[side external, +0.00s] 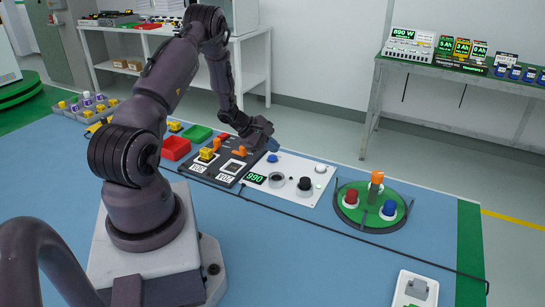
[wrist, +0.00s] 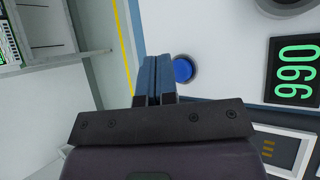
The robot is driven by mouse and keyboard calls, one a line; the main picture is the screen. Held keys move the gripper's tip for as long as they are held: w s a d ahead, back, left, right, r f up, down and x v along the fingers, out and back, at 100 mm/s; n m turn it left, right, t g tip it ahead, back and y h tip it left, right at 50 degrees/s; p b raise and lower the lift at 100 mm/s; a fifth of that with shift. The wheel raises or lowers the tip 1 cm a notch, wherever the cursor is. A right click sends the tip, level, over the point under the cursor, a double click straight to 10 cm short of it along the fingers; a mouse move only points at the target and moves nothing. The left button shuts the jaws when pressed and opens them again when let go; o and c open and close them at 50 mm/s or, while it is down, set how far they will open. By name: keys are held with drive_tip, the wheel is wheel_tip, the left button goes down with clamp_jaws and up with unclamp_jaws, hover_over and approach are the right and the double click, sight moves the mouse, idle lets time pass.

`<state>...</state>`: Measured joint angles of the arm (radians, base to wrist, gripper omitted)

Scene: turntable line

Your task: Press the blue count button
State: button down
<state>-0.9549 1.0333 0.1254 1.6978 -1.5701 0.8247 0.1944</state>
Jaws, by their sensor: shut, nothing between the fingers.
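The blue button (wrist: 183,71) is a round cap on the white panel (wrist: 222,60) in the wrist view. It also shows in the side view (side external: 273,159), near the panel's far left corner. My gripper (wrist: 156,62) is shut and empty, its blue fingertips side by side just left of the button in the wrist view. In the side view my gripper (side external: 272,146) hangs above and close to the button. I cannot tell the exact height gap.
Right of the panel is a green turntable (side external: 347,217) with red, blue and orange-topped items. The panel also bears a black knob (side external: 305,184). Left of it are dark plates (side external: 207,176) with orange and yellow parts, and a red tray (side external: 176,148). A black cable crosses the blue table.

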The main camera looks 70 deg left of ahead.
sight(272, 157)
drive_tip(key=shift+r, duration=2.55)
drive_tip(key=s+d+r+m+g, duration=0.1)
drive_tip(key=s+d+r+m, duration=0.3)
drive_tip(key=d+r+m, duration=0.4)
drive_tip(key=s+d+r+m+g+y, duration=0.1)
drive_tip(key=s+d+r+m, duration=0.3)
drive_tip(key=d+r+m, duration=0.4)
drive_tip(key=s+d+r+m+g, duration=0.1)
drive_tip(key=s+d+r+m, duration=0.4)
drive_tip(key=d, duration=1.3)
wheel_tip(272, 157, up, 5)
drive_tip(key=m, duration=0.4)
drive_tip(key=shift+d, duration=0.2)
